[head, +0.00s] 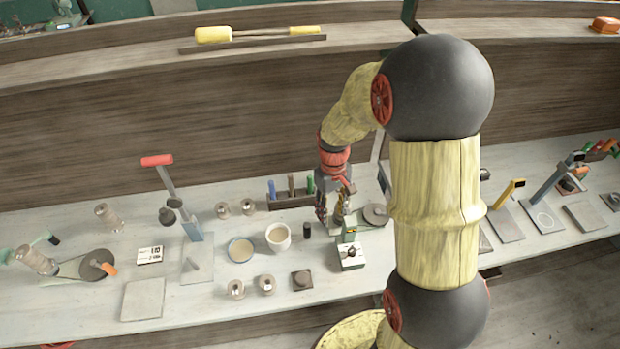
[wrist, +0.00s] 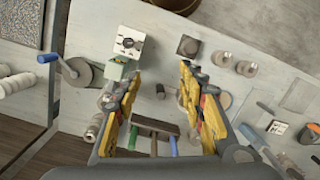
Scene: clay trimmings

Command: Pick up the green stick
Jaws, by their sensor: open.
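The green stick (head: 310,184) stands upright at the right end of a dark rack (head: 292,202) in the head view, beside a brown stick (head: 291,185) and a blue stick (head: 272,189). In the wrist view the green stick (wrist: 133,140) is at the left of the rack (wrist: 155,126), with the brown stick (wrist: 153,146) and blue stick (wrist: 174,146) to its right. My gripper (head: 329,212) points down just right of the rack, apart from the sticks as far as I can tell. In the wrist view my gripper (wrist: 158,82) is open, nothing between its fingertips.
A mug (head: 278,237), a blue-rimmed dish (head: 240,249) and a small black cylinder (head: 307,230) stand in front of the rack. A white box (head: 351,257) and a grey disc (head: 375,215) are near my gripper. The wooden wall (head: 180,130) rises behind the bench.

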